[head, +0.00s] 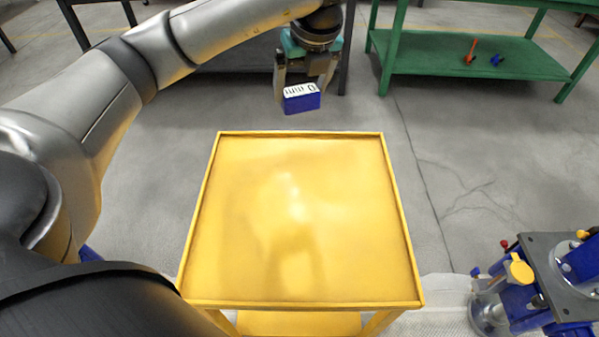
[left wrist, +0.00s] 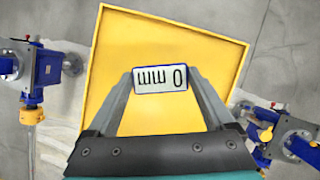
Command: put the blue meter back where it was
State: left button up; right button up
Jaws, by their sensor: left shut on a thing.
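The blue meter (head: 302,103) is a small blue block with a white face reading "0 mm", upside down in the head view. My left gripper (head: 303,92) is shut on it and holds it in the air beyond the far edge of the yellow table. In the left wrist view the meter (left wrist: 160,78) sits between the two fingertips (left wrist: 161,84), with the yellow table top behind it. Blue screw jacks stand on both sides in that view, one at the left (left wrist: 52,66) and one at the right (left wrist: 290,140). My right gripper is not in view.
The yellow table top (head: 300,215) is bare, with a raised rim. A blue jack with a grey plate (head: 540,285) stands at its right. A green shelf (head: 480,55) at the back holds small red and blue items. Grey floor is open between them.

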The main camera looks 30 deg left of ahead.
pick_arm(q)
jog(key=shift+a+f, duration=0.1)
jog(key=shift+f, duration=0.4)
notch_tip(320, 180, down, 14)
jog(key=b, duration=0.5)
jog(key=shift+f, duration=0.1)
jog(key=shift+f+b, duration=0.6)
jog(key=shift+f, duration=1.75)
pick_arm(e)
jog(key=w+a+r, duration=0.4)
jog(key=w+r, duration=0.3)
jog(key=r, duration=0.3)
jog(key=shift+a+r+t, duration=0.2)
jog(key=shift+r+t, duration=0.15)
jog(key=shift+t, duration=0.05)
pick_arm(q)
jog(key=o, duration=1.2)
jog(key=shift+f, duration=0.1)
jog(key=shift+o, duration=1.2)
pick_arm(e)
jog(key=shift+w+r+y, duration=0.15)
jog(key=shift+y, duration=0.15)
